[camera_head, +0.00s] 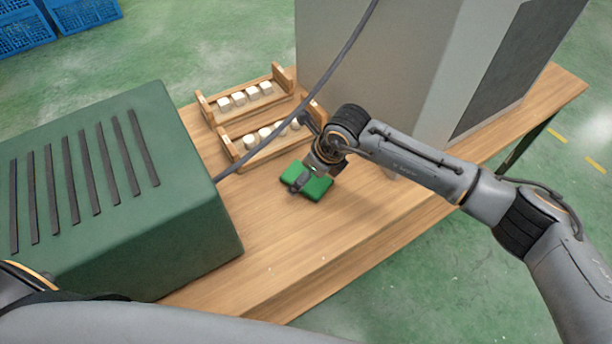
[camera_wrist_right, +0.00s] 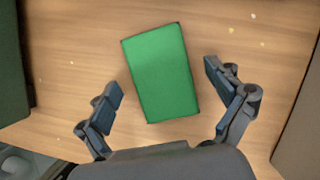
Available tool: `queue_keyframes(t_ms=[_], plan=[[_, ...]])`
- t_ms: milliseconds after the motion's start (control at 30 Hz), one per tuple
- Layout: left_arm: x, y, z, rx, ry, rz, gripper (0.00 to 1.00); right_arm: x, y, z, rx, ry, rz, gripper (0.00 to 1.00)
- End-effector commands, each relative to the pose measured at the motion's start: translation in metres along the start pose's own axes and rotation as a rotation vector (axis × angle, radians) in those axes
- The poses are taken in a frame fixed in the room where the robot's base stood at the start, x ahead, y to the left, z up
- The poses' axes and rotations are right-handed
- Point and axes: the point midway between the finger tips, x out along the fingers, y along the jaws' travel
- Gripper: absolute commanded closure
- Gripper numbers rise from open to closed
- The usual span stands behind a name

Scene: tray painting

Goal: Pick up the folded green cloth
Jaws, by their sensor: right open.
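The folded green cloth (camera_head: 316,187) lies flat on the wooden table, in front of the wooden racks. My right gripper (camera_head: 306,186) is over it in the head view and hides part of it. In the right wrist view the cloth (camera_wrist_right: 161,73) is a green rectangle, slightly tilted, lying between the two fingers of my open right gripper (camera_wrist_right: 162,92). Both fingers appear apart from the cloth, with bare wood showing on each side. How high the fingers are above the table is hard to tell. My left gripper is not in view.
A large green slotted box (camera_head: 190,215) stands left on the table (camera_head: 280,255). Two wooden racks with white blocks (camera_head: 225,140) stand behind the cloth. A grey cabinet (camera_head: 400,70) stands behind right, and a dark cable (camera_head: 335,65) crosses near my arm. The table front is clear.

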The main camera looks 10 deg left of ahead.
Motion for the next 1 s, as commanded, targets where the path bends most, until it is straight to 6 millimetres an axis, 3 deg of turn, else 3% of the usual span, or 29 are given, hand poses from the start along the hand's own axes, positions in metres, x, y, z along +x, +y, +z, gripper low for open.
queue_keyframes(t_ms=[1000], plan=[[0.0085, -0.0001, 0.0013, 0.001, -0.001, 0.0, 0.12, 0.0098, 0.0, -0.002, -0.001, 0.0, 0.0, 0.08]])
